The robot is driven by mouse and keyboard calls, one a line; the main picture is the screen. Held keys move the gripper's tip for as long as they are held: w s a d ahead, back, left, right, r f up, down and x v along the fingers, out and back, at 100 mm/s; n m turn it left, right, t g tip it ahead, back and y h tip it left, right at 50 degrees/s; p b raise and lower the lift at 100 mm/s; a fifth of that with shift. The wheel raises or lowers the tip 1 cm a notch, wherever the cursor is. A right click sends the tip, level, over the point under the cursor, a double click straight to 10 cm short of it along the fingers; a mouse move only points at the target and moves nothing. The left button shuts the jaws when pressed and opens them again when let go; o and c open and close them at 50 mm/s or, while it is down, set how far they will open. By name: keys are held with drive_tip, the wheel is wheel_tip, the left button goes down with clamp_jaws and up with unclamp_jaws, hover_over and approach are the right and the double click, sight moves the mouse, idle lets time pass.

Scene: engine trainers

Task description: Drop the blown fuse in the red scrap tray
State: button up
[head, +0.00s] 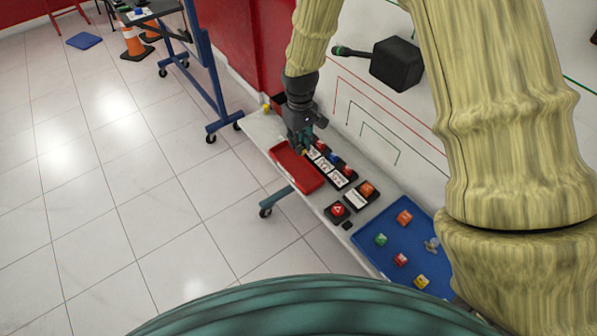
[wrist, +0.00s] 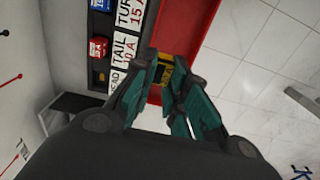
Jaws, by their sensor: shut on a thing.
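My gripper (head: 299,142) is at the far end of the bench, by the upper right edge of the red scrap tray (head: 296,167). In the wrist view its teal fingers (wrist: 170,82) are shut on a small yellow fuse (wrist: 166,71). Behind the fuse shows the red tray (wrist: 187,28), near its edge on the label-card side. The exact height of the fuse above the tray cannot be told. Whether the fuse is blown cannot be seen. The tray's visible floor looks empty.
A fuse row with label cards (head: 323,163) runs beside the tray; the wrist view shows a red fuse (wrist: 97,47) in it. Nearer are a black block with a red fuse (head: 337,210) and a blue mat (head: 378,262) with several coloured fuses. The wall stands close behind.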

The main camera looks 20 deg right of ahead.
drive_tip(key=o, duration=0.8)
drive_tip(key=shift+o, duration=0.2)
drive_tip(key=shift+r, duration=0.15)
wheel_tip(320, 180, up, 12)
idle(0.4)
